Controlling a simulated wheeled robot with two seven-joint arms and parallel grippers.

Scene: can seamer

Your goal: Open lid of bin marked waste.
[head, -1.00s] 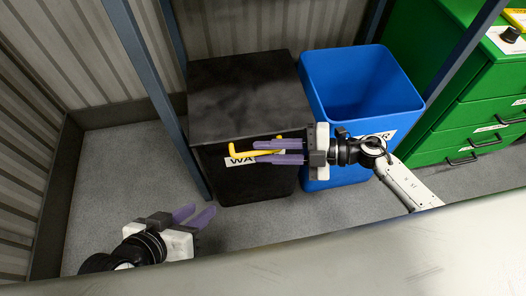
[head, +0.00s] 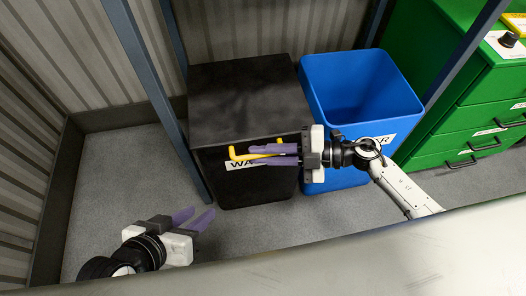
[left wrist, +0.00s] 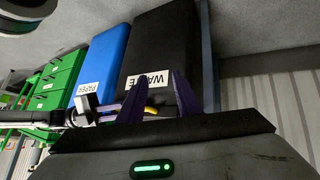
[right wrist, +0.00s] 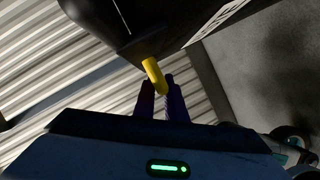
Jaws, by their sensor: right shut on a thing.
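The black waste bin (head: 245,100) stands on the floor with its flat lid down. A white label (head: 240,165) on its front reads as WASTE, partly covered in the head view and readable in the left wrist view (left wrist: 147,79). A yellow handle (head: 243,155) runs along the lid's front edge. My right gripper (head: 262,153) reaches in from the right and its purple fingers are shut on the yellow handle, also seen in the right wrist view (right wrist: 154,75). My left gripper (head: 197,219) is open and empty, low in front of the bin, apart from it.
A blue open bin (head: 325,95) stands close to the right of the black bin, its label partly hidden by my right arm. Green drawers (head: 470,110) are further right. A blue-grey post (head: 150,80) rises left of the bin. A pale worktop (head: 400,250) fills the front.

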